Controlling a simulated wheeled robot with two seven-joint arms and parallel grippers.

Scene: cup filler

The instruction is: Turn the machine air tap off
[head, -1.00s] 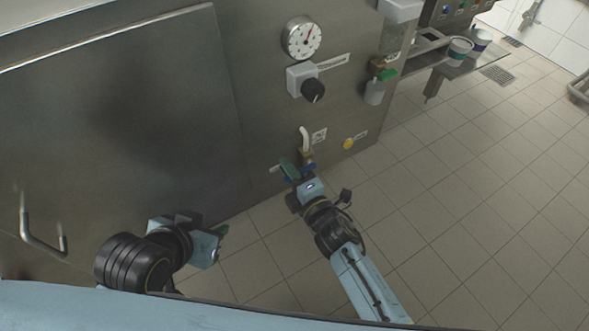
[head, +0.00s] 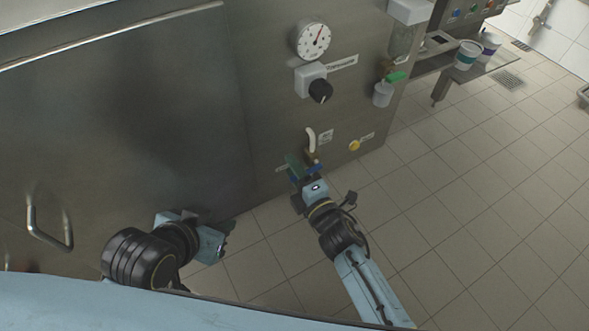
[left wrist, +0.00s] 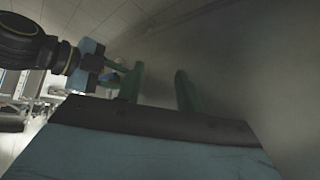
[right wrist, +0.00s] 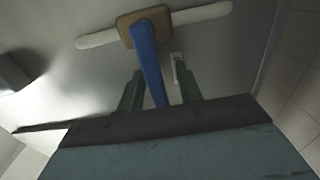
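The machine air tap is a brass valve with a white hose (head: 311,138) low on the steel front. In the right wrist view its tan body (right wrist: 144,27) carries a blue lever (right wrist: 147,62) pointing towards my right gripper. My right gripper (right wrist: 160,90) is open, with its green fingers either side of the lever's end and gaps showing between. In the head view my right gripper (head: 303,173) is at the tap and partly hides the lever. My left gripper (left wrist: 158,88) is open and empty, low before the machine front; it also shows in the head view (head: 226,238).
Above the tap are a black knob (head: 320,90) and a round gauge (head: 312,41). A yellow button (head: 354,145) sits right of the tap. A small container with a green tap (head: 383,93) hangs further right. A door handle (head: 48,230) is at left. The tiled floor (head: 460,200) is clear.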

